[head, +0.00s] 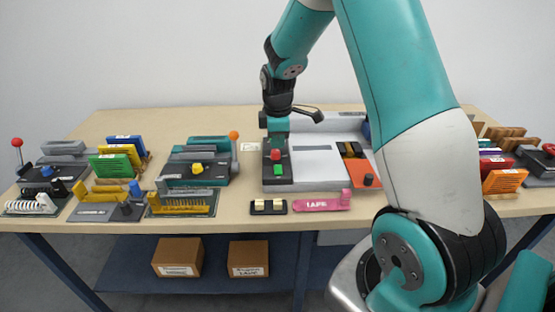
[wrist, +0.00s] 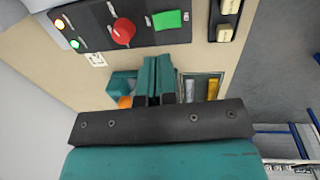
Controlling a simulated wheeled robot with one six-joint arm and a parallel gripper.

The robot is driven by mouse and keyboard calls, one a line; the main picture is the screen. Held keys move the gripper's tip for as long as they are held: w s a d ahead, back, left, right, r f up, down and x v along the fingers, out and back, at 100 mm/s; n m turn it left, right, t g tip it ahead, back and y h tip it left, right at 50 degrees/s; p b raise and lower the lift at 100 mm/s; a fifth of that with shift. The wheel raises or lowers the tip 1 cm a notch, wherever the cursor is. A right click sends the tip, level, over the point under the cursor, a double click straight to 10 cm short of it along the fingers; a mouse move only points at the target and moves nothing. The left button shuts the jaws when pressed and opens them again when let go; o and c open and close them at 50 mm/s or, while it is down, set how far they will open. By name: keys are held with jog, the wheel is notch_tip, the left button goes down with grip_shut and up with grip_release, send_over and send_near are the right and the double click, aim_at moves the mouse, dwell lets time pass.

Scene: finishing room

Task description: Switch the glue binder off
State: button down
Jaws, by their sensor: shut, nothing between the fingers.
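A grey machine with a long pale bed (head: 316,165) stands right of centre on the table; I take it for the glue binder, though no name is legible. Its dark control panel (head: 269,183) carries a red round button (wrist: 123,31) and a green square button (wrist: 167,19). At the panel's end a yellowish lamp (wrist: 60,24) and a green lamp (wrist: 74,44) look bright. My gripper (head: 277,139) is shut and empty, pointing down at the panel's far end, behind the red button in the head view. In the wrist view its fingertips (wrist: 160,57) lie beside the panel; contact cannot be told.
A teal machine with an orange-knobbed lever (head: 233,135) stands left of the binder. Several small devices and upright coloured cards fill both table ends. Boxes (head: 178,257) stand on the shelf below.

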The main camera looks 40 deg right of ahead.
aim_at(277, 167)
jog(key=f, duration=0.2)
jog(key=f+p, duration=0.1)
jog(key=f, duration=0.5)
jog(key=shift+w+d, duration=0.3)
jog(key=shift+w, duration=0.1)
